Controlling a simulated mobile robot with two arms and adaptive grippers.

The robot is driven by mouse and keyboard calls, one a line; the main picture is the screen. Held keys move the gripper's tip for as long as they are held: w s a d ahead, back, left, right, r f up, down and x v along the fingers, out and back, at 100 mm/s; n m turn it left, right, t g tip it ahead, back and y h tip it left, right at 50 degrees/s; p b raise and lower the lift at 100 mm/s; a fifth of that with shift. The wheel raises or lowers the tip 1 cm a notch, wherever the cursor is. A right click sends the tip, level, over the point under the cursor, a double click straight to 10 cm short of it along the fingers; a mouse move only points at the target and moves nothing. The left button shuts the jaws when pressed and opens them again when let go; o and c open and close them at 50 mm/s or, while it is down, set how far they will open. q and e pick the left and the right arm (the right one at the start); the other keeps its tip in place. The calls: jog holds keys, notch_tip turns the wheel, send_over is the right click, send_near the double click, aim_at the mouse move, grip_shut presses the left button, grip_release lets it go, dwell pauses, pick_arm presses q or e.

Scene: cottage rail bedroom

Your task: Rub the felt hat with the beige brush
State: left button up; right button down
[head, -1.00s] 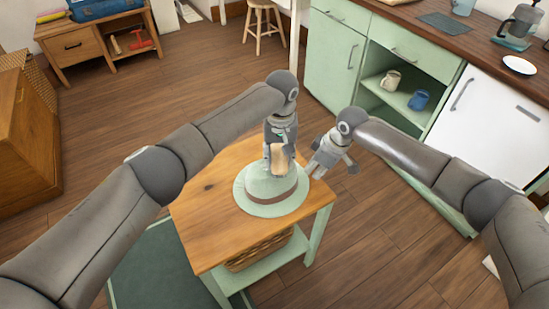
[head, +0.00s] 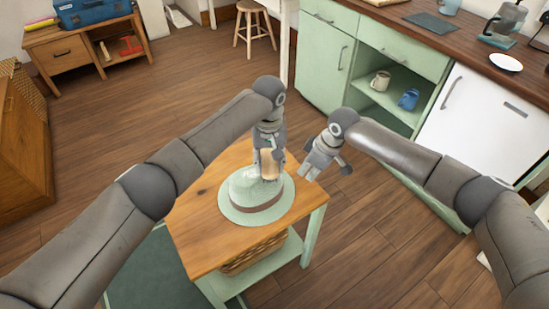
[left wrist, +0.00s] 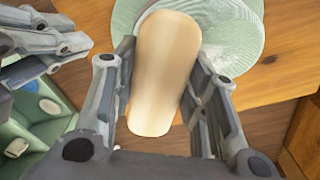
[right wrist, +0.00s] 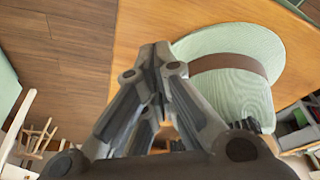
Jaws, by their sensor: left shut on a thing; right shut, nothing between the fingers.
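The pale green felt hat (head: 240,187) with a brown band lies on the small wooden table. It also shows in the left wrist view (left wrist: 240,50) and right wrist view (right wrist: 240,92). A pale, whitish patch shows on its crown in the left wrist view. My left gripper (head: 268,158) is shut on the beige brush (left wrist: 165,75), at the far right side of the crown. The brush's lower end is at the hat; exact contact is hidden. My right gripper (right wrist: 155,55) is shut and empty, beside the hat to the right in the head view (head: 323,165).
The small table (head: 205,235) has bare wood left and front of the hat, and a wicker basket (head: 255,252) on its lower shelf. A green cabinet (head: 325,65) with mugs and a white appliance (head: 480,120) stand at right. A stool (head: 255,25) stands behind.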

aim_at(249, 179)
pick_arm(q)
jog(key=shift+s+a+f, duration=0.4)
jog(key=shift+a, duration=0.3)
jog(key=shift+s+a+r, duration=0.1)
jog(key=shift+s+a, duration=0.3)
jog(key=shift+a, duration=0.35)
jog(key=shift+s+a+r, duration=0.1)
jog(key=shift+s+a, duration=0.35)
jog(key=shift+a, duration=0.3)
jog(key=shift+s+a+r, duration=0.1)
jog(key=shift+s+a, duration=0.3)
jog(key=shift+a, duration=0.35)
jog(key=shift+d+r, duration=0.1)
jog(key=shift+w+r, duration=0.1)
jog(key=shift+r, duration=0.25)
pick_arm(e)
jog(key=shift+f, duration=0.1)
pick_arm(q)
jog(key=shift+d+r, duration=0.1)
jog(key=shift+r, duration=2.6)
